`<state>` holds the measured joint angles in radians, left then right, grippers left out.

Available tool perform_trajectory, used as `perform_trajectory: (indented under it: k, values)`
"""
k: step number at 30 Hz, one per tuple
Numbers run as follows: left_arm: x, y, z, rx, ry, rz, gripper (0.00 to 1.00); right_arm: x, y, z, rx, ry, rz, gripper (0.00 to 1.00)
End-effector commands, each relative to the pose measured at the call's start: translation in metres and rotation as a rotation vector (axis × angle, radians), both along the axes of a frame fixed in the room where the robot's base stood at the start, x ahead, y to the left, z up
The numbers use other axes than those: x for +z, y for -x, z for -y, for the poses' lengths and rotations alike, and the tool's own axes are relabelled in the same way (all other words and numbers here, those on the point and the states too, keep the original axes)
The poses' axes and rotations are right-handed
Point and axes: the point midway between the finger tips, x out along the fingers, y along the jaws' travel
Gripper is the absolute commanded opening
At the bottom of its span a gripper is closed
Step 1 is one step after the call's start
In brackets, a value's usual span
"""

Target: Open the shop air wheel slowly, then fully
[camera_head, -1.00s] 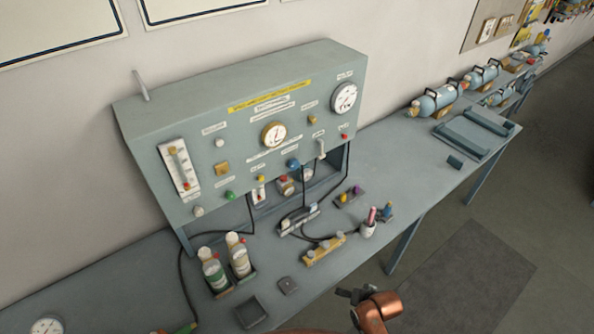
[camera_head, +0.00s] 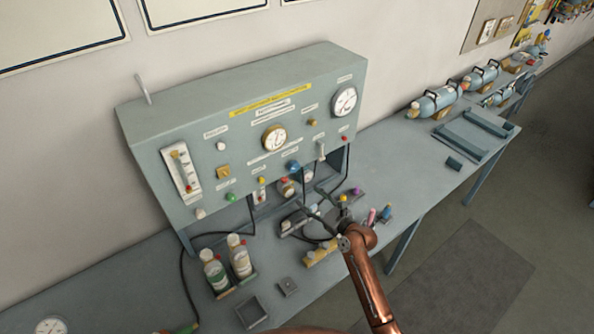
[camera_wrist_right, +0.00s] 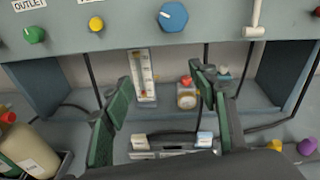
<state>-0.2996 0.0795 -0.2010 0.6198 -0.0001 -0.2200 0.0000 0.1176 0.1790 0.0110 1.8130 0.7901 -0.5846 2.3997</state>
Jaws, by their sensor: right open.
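The grey test panel (camera_head: 250,110) stands on the bench against the wall. A round blue wheel (camera_head: 293,167) is on its lower front edge; it also shows at the top of the right wrist view (camera_wrist_right: 173,16). No readable label ties it to shop air. My right gripper (camera_head: 312,203) is in front of and below the panel, over the bench fittings. In the right wrist view its two green-padded fingers (camera_wrist_right: 160,82) are apart with nothing held between them. The blue wheel is above the fingertips, apart from them. My left gripper is not in view.
A green knob (camera_wrist_right: 34,35), a yellow knob (camera_wrist_right: 96,24) and a white lever (camera_wrist_right: 255,18) flank the wheel. Black hoses run below the panel. Two bottles (camera_head: 240,257) stand left of my right arm.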

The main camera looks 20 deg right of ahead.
Motion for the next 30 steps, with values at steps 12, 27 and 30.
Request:
perform_trajectory:
  k: [12, 27, 30]
  values:
    - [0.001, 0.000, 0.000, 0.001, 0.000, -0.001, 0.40, 0.044, -0.056, 0.003, -0.070, -0.447, -0.019, 0.54]
    - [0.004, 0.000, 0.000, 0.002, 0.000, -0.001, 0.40, 0.042, -0.115, -0.018, -0.071, -0.440, -0.021, 0.54]
    - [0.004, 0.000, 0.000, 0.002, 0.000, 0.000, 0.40, 0.042, -0.117, -0.019, -0.072, -0.442, -0.020, 0.54]
